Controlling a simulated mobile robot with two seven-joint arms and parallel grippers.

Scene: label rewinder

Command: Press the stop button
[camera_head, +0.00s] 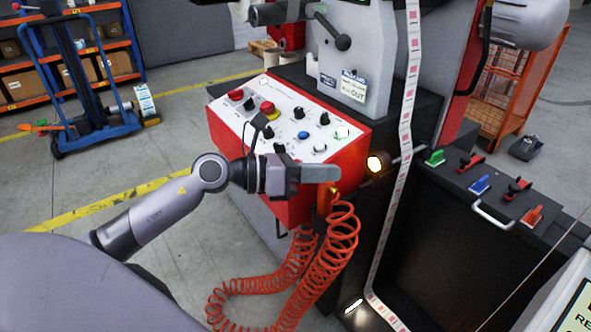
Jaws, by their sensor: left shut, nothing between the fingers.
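A red control box (345,160) with a white top panel (290,105) stands at the middle of the head view. The panel carries a red button (236,94) at its far left corner and a red mushroom button (267,107) on a yellow base. I cannot read which red button is labelled stop. My left gripper (330,173) is shut and empty in front of the box's near side, pointing right, apart from both red buttons. My right gripper is out of view.
A coiled orange hose (335,240) hangs below my left gripper. A machine lever (332,30) overhangs the panel's back. A blue trolley (90,125) stands far left on the floor.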

